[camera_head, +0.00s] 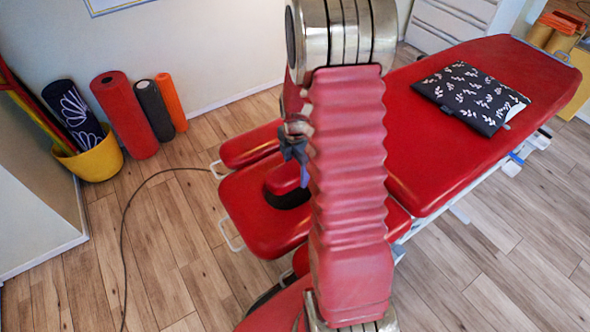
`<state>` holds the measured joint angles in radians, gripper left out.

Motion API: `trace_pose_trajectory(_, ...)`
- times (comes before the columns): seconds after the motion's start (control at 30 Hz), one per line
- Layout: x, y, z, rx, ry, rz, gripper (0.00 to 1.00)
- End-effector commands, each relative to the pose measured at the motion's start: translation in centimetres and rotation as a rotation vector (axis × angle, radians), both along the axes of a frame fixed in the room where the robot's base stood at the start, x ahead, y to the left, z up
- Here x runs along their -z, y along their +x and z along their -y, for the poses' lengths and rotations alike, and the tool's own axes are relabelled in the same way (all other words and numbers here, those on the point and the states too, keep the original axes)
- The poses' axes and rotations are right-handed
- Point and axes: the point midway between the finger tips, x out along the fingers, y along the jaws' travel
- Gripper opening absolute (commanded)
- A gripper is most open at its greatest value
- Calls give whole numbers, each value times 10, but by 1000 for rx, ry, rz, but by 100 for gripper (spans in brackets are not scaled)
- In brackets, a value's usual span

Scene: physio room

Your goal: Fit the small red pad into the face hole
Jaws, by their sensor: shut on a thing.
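The small red pad (283,179) shows just left of my arm, at the head section (262,222) of the red treatment table. My gripper (297,158) is shut on the pad from above, and my arm hides part of it. The dark face hole (288,200) shows below the pad's near edge. The pad covers the far part of the hole in this view. I cannot tell whether the pad is above the hole or partly in it. The right side of the hole is hidden behind my arm.
A dark patterned cushion (468,92) lies on the long table section (440,150). A red armrest (250,146) stands beside the head section. Rolled mats (122,112) and a yellow bucket (97,158) stand by the wall. A cable (128,215) crosses the wooden floor.

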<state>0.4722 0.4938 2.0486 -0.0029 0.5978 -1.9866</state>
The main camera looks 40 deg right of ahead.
Motion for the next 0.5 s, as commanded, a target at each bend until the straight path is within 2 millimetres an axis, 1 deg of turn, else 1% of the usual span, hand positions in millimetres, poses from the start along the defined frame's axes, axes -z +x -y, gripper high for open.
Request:
trace_pose_trajectory(0.27, 10, -1, 1, 3, 1, -2, 38)
trace_pose_trajectory(0.5, 27, -1, 1, 3, 1, -2, 38)
